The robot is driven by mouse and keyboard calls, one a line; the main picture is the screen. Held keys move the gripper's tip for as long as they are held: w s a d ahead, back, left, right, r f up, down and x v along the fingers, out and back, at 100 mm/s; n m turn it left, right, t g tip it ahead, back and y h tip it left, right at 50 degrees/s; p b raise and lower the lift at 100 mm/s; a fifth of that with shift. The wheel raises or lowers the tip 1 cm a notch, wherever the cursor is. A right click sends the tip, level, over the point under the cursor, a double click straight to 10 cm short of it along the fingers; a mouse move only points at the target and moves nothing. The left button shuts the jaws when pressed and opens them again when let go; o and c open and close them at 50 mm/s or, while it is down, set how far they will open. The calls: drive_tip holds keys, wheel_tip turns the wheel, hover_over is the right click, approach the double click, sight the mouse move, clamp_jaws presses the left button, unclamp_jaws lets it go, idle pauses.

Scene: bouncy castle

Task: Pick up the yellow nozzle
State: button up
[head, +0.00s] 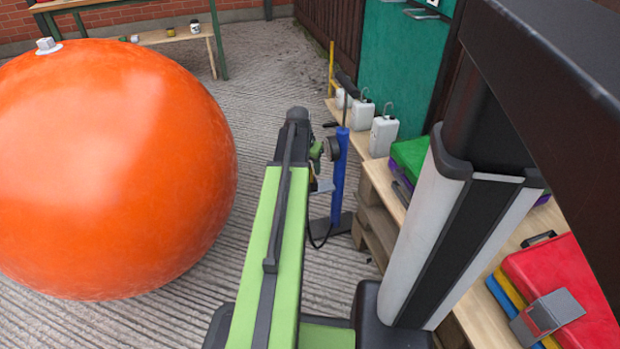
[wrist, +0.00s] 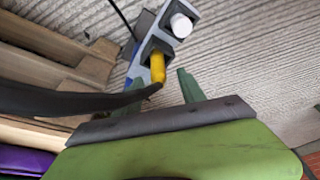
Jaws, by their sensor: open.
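The yellow nozzle (wrist: 158,67) stands in one square slot of a grey holder (wrist: 148,48) in the wrist view. A white piece (wrist: 181,25) sits in the neighbouring slot. My gripper (wrist: 162,82) is open, its green fingers spread at the near side of the nozzle; I see no grip on it. A dark curved strip crosses in front of the left finger and ends near the nozzle's near end. In the head view my gripper (head: 316,160) is beside the blue stand (head: 340,178); I cannot make out the nozzle there.
A large orange ball (head: 110,165) fills the left. A wooden pallet bench (head: 378,215) on the right carries white canisters (head: 382,135), coloured cases (head: 570,285) and a grey metal block (head: 547,315). Ridged grey floor (head: 270,70) is free beyond my arm. A dark cable hangs by the stand.

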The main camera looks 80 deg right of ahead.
drive_tip(key=b+x, duration=0.3)
drive_tip(key=x, duration=0.1)
drive_tip(key=shift+w+f, duration=0.1)
drive_tip(key=shift+f, duration=0.05)
drive_tip(key=shift+a+r, duration=0.1)
drive_tip(key=shift+r, duration=0.1)
clamp_jaws()
